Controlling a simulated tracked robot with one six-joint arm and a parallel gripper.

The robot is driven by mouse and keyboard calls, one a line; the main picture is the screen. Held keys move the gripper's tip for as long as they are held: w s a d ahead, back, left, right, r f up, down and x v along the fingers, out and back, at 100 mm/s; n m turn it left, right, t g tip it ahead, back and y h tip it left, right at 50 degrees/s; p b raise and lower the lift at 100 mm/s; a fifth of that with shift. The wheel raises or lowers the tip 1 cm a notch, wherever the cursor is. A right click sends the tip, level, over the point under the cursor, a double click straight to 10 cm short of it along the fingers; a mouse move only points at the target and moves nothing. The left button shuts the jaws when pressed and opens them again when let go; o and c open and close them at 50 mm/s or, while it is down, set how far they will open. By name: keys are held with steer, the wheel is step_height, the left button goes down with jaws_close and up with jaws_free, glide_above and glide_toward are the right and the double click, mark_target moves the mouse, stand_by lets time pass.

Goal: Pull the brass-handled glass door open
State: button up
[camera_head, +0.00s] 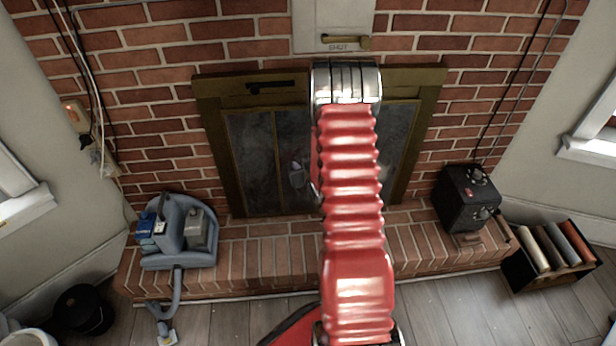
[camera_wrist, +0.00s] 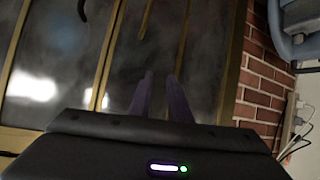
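The fireplace's glass doors show dark, smoky panes (camera_head: 247,150) in a dull brass frame (camera_head: 213,130), set in the brick wall. They look closed. My red arm covers the middle of the doors and hides my gripper in the head view. In the wrist view, my gripper (camera_wrist: 161,76) has two dark fingers, parallel and apart, with nothing seen between them. They point at a glass pane (camera_wrist: 205,75) beside a brass bar (camera_wrist: 232,65). A small grey shape shows on the glass left of my arm; I cannot tell whether it is the handle.
A brick hearth (camera_head: 265,250) runs below the doors. A blue cleaning machine (camera_head: 178,232) stands on its left, a black box with knobs (camera_head: 467,198) on its right. A crate of rolls (camera_head: 550,256) is at the right. A white panel (camera_head: 335,22) with a brass handle is above.

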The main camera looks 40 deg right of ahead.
steer(key=s+d+f, duration=0.1)
steer(key=s+f, duration=0.1)
steer(key=f, duration=0.3)
steer(key=s+d+f+m+t+h, duration=0.1)
steer(key=s+d+f, duration=0.1)
steer(key=f, duration=0.4)
steer(key=shift+s+f, duration=0.15)
steer(key=shift+s, duration=0.65)
steer(key=shift+x, duration=6.9)
steer(key=shift+c, duration=0.7)
jaws_close()
